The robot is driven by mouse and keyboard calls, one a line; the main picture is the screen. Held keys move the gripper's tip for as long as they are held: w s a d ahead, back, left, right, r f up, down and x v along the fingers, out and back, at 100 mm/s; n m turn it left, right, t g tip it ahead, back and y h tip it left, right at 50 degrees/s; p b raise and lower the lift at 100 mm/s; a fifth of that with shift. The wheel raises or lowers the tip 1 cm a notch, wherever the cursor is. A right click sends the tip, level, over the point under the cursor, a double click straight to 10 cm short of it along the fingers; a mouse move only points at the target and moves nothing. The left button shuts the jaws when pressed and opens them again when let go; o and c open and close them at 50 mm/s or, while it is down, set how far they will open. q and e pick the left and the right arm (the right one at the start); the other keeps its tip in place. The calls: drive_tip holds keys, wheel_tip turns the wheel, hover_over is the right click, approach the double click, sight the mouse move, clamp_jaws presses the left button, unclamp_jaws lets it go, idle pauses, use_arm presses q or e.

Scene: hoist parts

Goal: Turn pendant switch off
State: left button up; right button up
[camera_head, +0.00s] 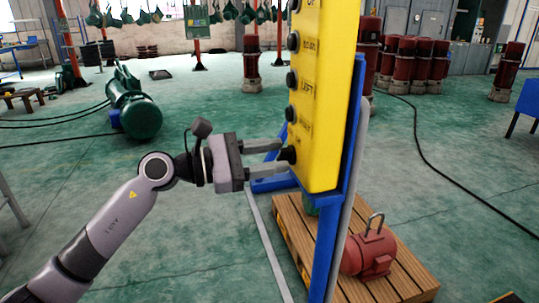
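The yellow pendant (325,90) hangs upright right of centre, with a column of black knobs and buttons along its left face. Its lowest black knob (290,154) is near the bottom left edge. My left gripper (284,158) reaches in from the left, level with this knob. Its two grey fingers are spread apart, one above and one below the knob, with their tips close to the panel. I cannot tell whether either finger touches the knob. The knob's turned position is too small to read. My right gripper is not in view.
A blue post (341,190) stands directly behind the pendant. A red motor (370,250) sits on a wooden pallet (405,278) below it. A green motor (137,112) lies on the floor at left. Open green floor lies left of the pendant.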

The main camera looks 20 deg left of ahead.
use_arm(q)
clamp_jaws()
drive_tip(key=shift+n, duration=0.3)
drive_tip(key=n+p, duration=0.2)
drive_tip(key=shift+r+n, duration=0.15)
drive_tip(key=shift+n, duration=0.15)
drive_tip(key=n+p, duration=0.2)
drive_tip(key=shift+w+n, duration=0.1)
drive_tip(key=shift+n, duration=0.2)
drive_tip(key=shift+w+a+n+p, duration=0.1)
drive_tip(key=shift+a+n+p, duration=0.05)
drive_tip(key=shift+n+p, duration=2.5)
drive_tip(key=shift+n+b, duration=0.45)
drive_tip(key=shift+n, duration=0.1)
unclamp_jaws()
